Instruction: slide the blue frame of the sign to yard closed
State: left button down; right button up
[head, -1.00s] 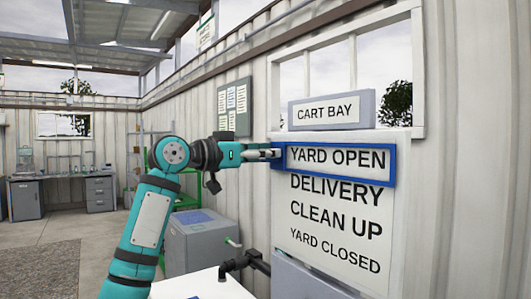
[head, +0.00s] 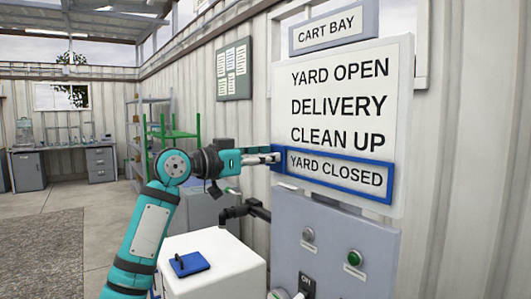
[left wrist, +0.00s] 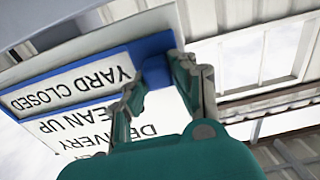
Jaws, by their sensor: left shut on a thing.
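The white sign (head: 343,105) hangs on the corrugated wall at the right and lists YARD OPEN, DELIVERY, CLEAN UP and YARD CLOSED. The blue frame (head: 335,194) is around the YARD CLOSED line at the bottom of the sign. My left gripper (head: 274,160) is shut on the frame's left end. In the left wrist view, which is upside down, the blue frame (left wrist: 128,56) surrounds YARD CLOSED, and the fingers (left wrist: 160,84) are at the blue tab on its end. My right gripper is not in view.
Below the sign is a grey panel (head: 335,245) with a green button (head: 354,258) and an ON plate. A white box (head: 215,262) with a blue pad (head: 190,263) and a black pipe (head: 240,210) stand below my left arm. A CART BAY plate (head: 333,27) is above the sign.

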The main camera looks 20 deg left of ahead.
pick_arm(q)
jog(key=c, duration=1.1)
grip_release()
jog(key=shift+a, duration=0.1)
jog(key=v, duration=1.2)
